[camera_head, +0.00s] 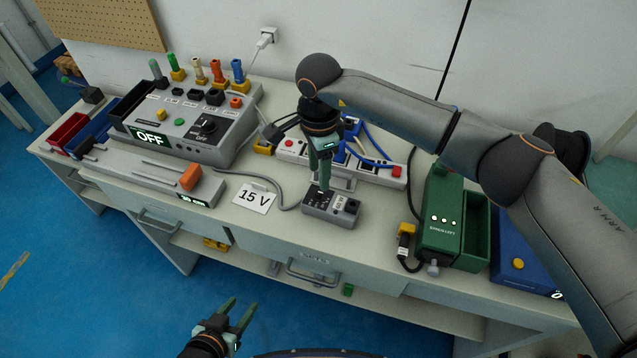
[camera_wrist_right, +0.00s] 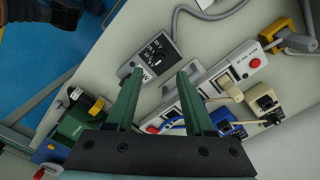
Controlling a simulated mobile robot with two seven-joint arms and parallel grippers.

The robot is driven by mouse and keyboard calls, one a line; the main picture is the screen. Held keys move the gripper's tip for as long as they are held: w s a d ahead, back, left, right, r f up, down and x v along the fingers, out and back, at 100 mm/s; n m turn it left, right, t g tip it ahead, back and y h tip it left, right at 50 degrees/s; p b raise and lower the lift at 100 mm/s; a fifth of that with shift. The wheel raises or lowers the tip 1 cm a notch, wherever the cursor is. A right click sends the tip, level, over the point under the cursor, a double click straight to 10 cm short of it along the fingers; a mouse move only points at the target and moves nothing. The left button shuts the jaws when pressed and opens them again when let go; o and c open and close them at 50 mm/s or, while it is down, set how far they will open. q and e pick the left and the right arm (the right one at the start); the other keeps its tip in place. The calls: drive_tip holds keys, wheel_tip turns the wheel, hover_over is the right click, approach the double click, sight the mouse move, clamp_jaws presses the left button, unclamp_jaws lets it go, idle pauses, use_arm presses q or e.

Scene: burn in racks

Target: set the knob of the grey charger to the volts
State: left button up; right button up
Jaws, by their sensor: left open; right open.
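The grey charger (camera_head: 318,214) is a small box near the table's front edge, with a dark dial area on top. In the right wrist view the charger (camera_wrist_right: 133,66) lies just beyond the fingertips, its dark knob area (camera_wrist_right: 158,48) and white markings facing the camera. The knob's setting is too small to read. A card reading "15 V" (camera_head: 254,197) lies left of the charger. My right gripper (camera_head: 322,188) points down over the charger, open; its fingers (camera_wrist_right: 157,78) are apart with nothing between them. My left gripper (camera_head: 240,312) is open and empty in front of the table.
A large grey unit reading "OFF" (camera_head: 190,122) stands at left. A power strip (camera_head: 290,149) with plugs and cables lies behind the charger. A green box (camera_head: 440,220) and a blue box (camera_head: 510,262) stand at right. A grey cable curves beside the card.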

sight(319, 192)
wheel_tip(319, 192, down, 6)
drive_tip(key=shift+f, duration=0.1)
idle(0.4)
clamp_jaws()
idle(0.4)
